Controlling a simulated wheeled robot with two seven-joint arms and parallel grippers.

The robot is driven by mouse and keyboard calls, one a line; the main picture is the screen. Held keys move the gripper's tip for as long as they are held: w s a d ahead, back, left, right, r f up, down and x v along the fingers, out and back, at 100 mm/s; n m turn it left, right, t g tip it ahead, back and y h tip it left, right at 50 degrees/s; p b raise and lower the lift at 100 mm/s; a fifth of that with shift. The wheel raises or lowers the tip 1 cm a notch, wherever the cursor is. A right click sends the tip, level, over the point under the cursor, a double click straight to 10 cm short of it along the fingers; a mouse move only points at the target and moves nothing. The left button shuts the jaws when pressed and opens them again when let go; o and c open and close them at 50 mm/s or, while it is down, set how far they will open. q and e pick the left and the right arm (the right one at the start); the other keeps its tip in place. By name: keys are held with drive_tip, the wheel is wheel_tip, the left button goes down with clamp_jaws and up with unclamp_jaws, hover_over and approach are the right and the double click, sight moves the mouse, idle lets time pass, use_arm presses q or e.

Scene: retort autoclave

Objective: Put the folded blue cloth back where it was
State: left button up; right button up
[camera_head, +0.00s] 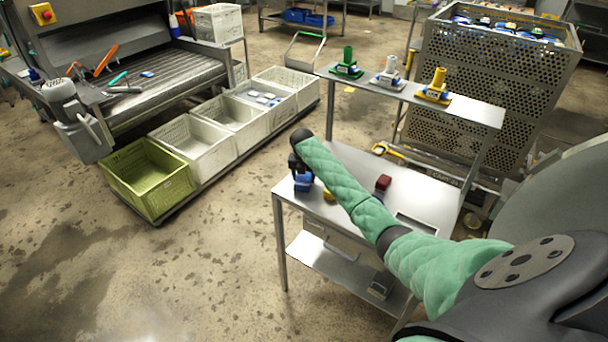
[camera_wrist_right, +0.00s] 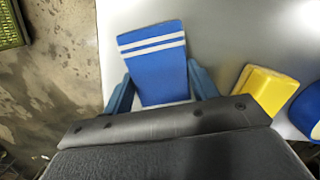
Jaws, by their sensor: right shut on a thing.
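The folded blue cloth (camera_head: 304,184) is at the left end of the steel table (camera_head: 425,190). In the right wrist view the cloth (camera_wrist_right: 153,60) is bright blue with two white stripes. My right gripper (camera_head: 300,172) is above the table's left end, pointing down. In the wrist view its two blue fingers (camera_wrist_right: 161,88) stand at either side of the cloth and are shut on it. I cannot tell whether the cloth touches the tabletop. My right forearm hides part of the table. My left gripper is not in view.
A yellow folded item (camera_wrist_right: 262,90) lies right of the cloth, with a blue item (camera_wrist_right: 306,108) beyond it. Green (camera_head: 347,64), white (camera_head: 389,74) and yellow (camera_head: 437,88) items stand on the raised shelf.

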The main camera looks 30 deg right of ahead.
drive_tip(key=shift+f, duration=0.1)
drive_tip(key=o, duration=0.9)
